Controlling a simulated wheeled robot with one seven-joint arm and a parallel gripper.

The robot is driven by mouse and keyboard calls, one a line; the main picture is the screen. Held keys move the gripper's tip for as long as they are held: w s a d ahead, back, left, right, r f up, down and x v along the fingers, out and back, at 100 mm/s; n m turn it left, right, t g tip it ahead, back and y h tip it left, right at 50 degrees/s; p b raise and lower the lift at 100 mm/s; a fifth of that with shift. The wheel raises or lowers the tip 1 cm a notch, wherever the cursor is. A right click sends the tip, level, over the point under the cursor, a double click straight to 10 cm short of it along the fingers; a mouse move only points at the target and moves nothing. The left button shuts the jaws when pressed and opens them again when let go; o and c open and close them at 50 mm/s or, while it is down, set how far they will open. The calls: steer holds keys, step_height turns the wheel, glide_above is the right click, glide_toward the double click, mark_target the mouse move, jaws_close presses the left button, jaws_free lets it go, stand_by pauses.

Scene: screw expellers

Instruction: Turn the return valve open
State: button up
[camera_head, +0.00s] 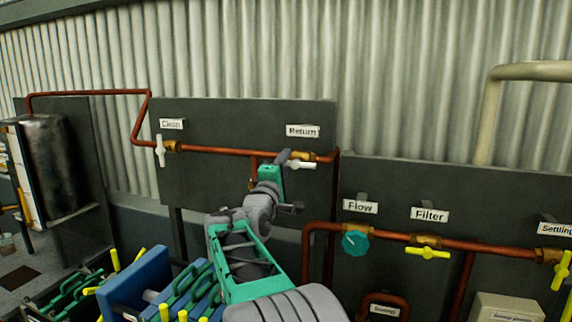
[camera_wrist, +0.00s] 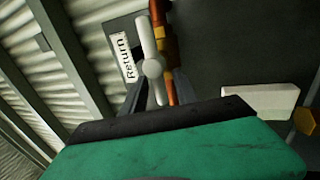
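The return valve has a white bar handle (camera_head: 302,165) on a brass body on the copper pipe, below the "Return" label (camera_head: 302,131). The handle lies roughly along the pipe. In the wrist view the handle (camera_wrist: 151,50) shows with its round hub, beside the label (camera_wrist: 124,57). My gripper (camera_head: 284,157) is at the left end of the handle in the head view. In the wrist view its dark fingers (camera_wrist: 160,93) stand apart on either side of the handle's lower end. Whether they touch it is hidden partly by the green gripper body.
The "Clean" valve (camera_head: 160,150) has its white handle upright, across the pipe. A teal flow knob (camera_head: 355,242) and a yellow filter handle (camera_head: 428,253) sit lower right. A blue machine with yellow handles (camera_head: 138,283) stands lower left. A pale block (camera_wrist: 260,102) shows in the wrist view.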

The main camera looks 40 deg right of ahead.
steer(key=shift+a+f, duration=0.1)
steer(key=b+v, duration=0.3)
steer(key=v, duration=0.4)
steer(key=shift+s+a, duration=0.15)
steer(key=shift+a, duration=0.1)
